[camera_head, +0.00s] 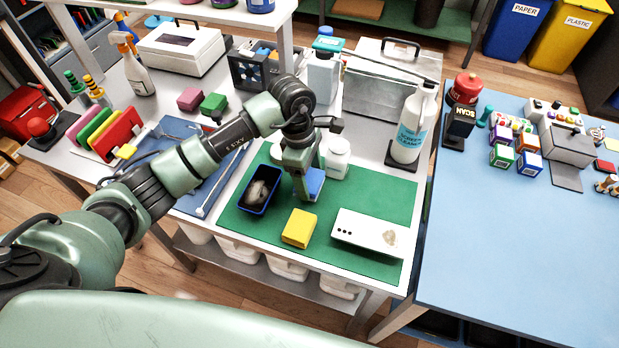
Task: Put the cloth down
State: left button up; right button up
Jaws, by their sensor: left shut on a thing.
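My left gripper (306,190) points down over the green mat (386,190) and is shut on a blue cloth (315,183). The gripper partly hides the cloth. The cloth is at or just above the mat; I cannot tell whether it touches it. My right gripper is not in view.
A yellow block (299,227) lies on the mat in front of the gripper. A dark blue tray (243,201) with a greyish thing in it is to the left. The mat's right part is clear.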

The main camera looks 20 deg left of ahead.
pick_arm(q)
jog(key=shift+f, duration=0.9)
jog(key=shift+f, duration=0.1)
jog(key=shift+f, duration=0.1)
jog(key=o, duration=1.2)
